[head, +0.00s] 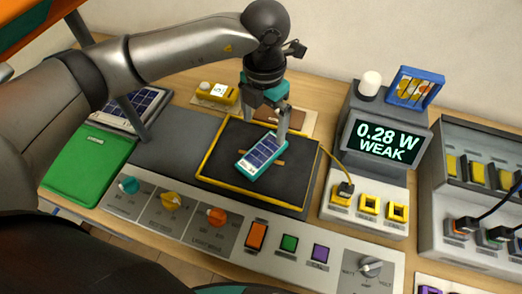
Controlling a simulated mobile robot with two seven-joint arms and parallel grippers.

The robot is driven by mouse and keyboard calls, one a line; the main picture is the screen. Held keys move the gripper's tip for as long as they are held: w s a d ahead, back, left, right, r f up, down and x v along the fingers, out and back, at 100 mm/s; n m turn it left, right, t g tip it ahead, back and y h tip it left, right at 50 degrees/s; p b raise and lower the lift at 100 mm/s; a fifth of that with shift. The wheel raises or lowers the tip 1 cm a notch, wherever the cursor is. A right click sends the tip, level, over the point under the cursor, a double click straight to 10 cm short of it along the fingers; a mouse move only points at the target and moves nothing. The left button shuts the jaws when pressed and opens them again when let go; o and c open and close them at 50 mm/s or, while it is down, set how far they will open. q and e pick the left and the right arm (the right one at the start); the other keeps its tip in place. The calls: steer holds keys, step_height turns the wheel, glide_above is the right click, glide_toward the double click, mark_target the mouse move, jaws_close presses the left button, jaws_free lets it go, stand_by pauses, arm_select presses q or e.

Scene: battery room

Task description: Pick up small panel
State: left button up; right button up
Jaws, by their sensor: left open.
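The small panel (261,152) is a dark blue solar panel with a teal frame. It lies tilted in the picture on a black mat with a yellow border (222,165). My left gripper (277,128) points down at the panel's upper right end. Its jaws are open, with one finger beside the panel's right edge and the other behind its far end. I cannot tell whether the fingers touch it. My right gripper is not in view.
A meter (387,142) reading "0.28 W WEAK" stands right of the mat. A control strip with knobs (217,217) runs along the front. A green folder-like box (88,165) and a larger panel (142,105) lie left. A yellow device (218,94) sits behind the mat.

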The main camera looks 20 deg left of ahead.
arm_select(q)
glide_above(262, 152)
steer(key=f, duration=0.5)
steer(key=shift+s+d+f, duration=0.1)
steer(key=shift+s+d, duration=0.1)
steer(key=shift+d, duration=0.05)
steer(key=shift+f, duration=0.9)
steer(key=f, duration=0.3)
steer(key=shift+w+a+f, duration=0.1)
steer(key=shift+a+f, duration=0.15)
steer(key=shift+f, duration=0.45)
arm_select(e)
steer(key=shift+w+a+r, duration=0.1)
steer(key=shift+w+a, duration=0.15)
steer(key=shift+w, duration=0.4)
arm_select(q)
steer(key=shift+r, duration=0.1)
steer(key=c, duration=1.5)
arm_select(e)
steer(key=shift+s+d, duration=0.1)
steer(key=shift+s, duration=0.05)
